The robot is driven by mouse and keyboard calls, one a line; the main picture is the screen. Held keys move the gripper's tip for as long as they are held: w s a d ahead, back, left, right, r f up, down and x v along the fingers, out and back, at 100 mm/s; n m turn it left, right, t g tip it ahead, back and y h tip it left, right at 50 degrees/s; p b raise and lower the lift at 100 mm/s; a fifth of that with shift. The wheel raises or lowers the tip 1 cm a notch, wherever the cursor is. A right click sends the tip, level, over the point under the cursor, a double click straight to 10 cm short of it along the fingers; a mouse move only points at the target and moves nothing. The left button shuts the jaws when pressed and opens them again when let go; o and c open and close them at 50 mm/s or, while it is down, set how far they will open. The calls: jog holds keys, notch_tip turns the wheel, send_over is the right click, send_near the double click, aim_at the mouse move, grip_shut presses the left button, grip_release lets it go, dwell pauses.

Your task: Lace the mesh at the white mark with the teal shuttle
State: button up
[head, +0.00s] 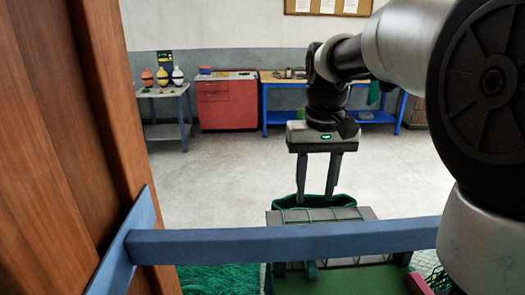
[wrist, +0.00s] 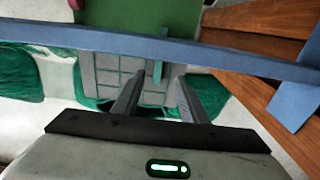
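My gripper (head: 315,199) points down, its two fingers apart with nothing visibly held. Its tips are over the far side of a grey frame (head: 355,213) with a grid of mesh (head: 318,214) across it. In the wrist view the fingers (wrist: 159,76) also stand apart above the grey frame (wrist: 88,75). A slim teal piece, probably the shuttle (wrist: 157,72), lies across the frame's near edge, in line with the gap between the fingers. It also shows in the head view (head: 311,269), below the blue rail. I cannot make out the white mark.
A blue rail (head: 280,242) crosses in front of the frame, joined to a wooden post (head: 55,150) at left. Green netting (head: 220,279) lies beside the frame. A green surface (head: 350,281) is on the near side. A red cabinet (head: 227,103) and benches stand far behind, across open floor.

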jog(key=shift+w+f, duration=0.3)
jog(key=shift+w, duration=0.3)
notch_tip(320, 180, down, 17)
jog(key=shift+f+b, duration=0.2)
jog(key=shift+b, duration=0.15)
grip_shut()
dwell(0.3)
jog(key=shift+w, duration=0.1)
